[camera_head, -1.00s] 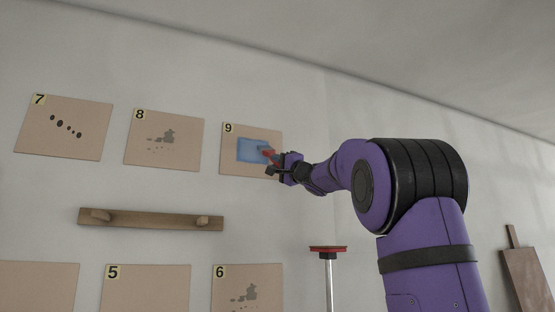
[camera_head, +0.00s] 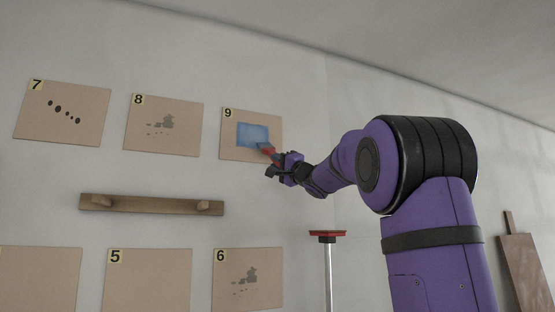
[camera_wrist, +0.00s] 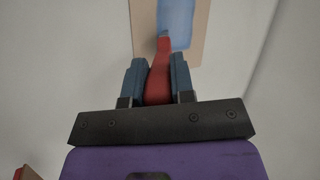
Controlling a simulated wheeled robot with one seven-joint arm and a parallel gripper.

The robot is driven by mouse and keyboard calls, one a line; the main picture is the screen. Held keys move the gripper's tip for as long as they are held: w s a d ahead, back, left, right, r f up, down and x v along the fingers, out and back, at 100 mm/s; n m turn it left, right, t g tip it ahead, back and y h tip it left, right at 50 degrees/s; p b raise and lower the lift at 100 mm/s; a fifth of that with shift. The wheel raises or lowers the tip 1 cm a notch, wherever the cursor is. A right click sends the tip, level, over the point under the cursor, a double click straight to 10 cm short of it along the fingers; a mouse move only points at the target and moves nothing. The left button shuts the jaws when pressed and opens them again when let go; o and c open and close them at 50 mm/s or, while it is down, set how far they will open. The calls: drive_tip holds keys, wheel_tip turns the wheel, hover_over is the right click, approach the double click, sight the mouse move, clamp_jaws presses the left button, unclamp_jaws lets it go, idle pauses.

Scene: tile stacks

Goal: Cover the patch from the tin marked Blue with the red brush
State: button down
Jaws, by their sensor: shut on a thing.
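My gripper (camera_head: 276,165) is shut on the red brush (camera_head: 266,149), at the lower right of panel 9 (camera_head: 229,149). In the wrist view the red brush (camera_wrist: 158,75) stands between the two fingers (camera_wrist: 156,82), its tip at the lower edge of the blue paint. The blue patch (camera_head: 252,134) covers much of the middle of panel 9 and also shows in the wrist view (camera_wrist: 176,20). I cannot tell whether the brush tip touches the panel. No tin marked Blue is in view.
Panels 7 (camera_head: 62,113) and 8 (camera_head: 163,126) hang to the left, with dark marks. A wooden rail (camera_head: 150,204) with two pegs is below them. Panels 5 (camera_head: 148,282) and 6 (camera_head: 247,280) hang lower. A red-topped stand (camera_head: 327,234) is below my arm. A brown board (camera_head: 525,275) leans at the right.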

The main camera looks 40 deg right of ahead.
drive_tip(key=shift+f, duration=0.85)
drive_tip(key=shift+r, duration=4.5)
drive_tip(key=shift+w+f, duration=0.1)
drive_tip(key=shift+f, duration=4.4)
drive_tip(key=shift+s, duration=0.2)
